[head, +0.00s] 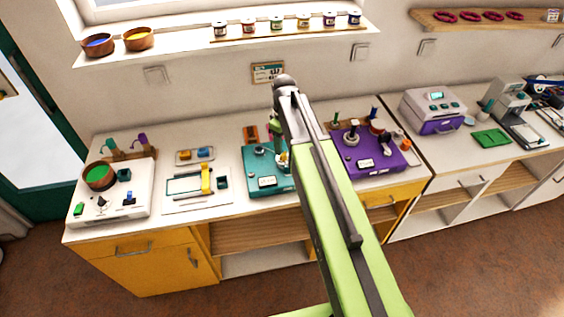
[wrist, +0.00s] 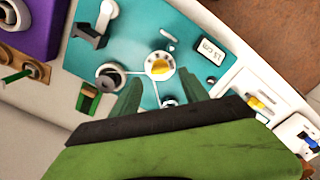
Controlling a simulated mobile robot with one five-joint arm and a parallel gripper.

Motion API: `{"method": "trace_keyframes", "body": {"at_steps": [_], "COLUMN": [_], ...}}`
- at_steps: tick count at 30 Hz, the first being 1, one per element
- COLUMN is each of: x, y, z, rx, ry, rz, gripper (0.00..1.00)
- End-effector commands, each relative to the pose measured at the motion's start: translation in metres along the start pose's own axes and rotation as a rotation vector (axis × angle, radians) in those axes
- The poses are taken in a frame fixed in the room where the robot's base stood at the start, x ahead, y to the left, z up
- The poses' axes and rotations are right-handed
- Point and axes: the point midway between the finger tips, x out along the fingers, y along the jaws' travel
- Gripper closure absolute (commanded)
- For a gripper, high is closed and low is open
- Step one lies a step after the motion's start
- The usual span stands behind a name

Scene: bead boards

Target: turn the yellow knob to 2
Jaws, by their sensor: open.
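The yellow knob (wrist: 160,67) sits on a round white dial with dark marks, on the teal board (wrist: 202,73). The marks are too small to read. In the head view the knob (head: 283,157) shows beside my arm, and the teal board (head: 254,184) is partly hidden behind the arm. My gripper (wrist: 150,92) is open, its two green fingers pointing toward the board on either side below the knob in the wrist view. It does not hold the knob. In the head view my gripper's fingers are mostly hidden by the arm.
A black lever (wrist: 90,37) and a dark round knob (wrist: 109,74) stand near the dial. A purple board (head: 373,168) is to the right, a white slider board (head: 196,192) to the left. A white board (head: 135,205) with a brown bowl stands farther left.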

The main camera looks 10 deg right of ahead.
Motion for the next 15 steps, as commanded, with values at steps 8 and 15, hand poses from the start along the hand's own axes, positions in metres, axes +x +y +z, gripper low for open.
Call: {"method": "trace_keyframes", "body": {"at_steps": [8,15], "x": [0.048,0.045], "y": [0.000,-0.001], "z": [0.000,-0.001], "rx": [-0.001,-0.001], "ry": [0.000,0.000], "rz": [0.000,0.000], "gripper": [0.47,0.47]}}
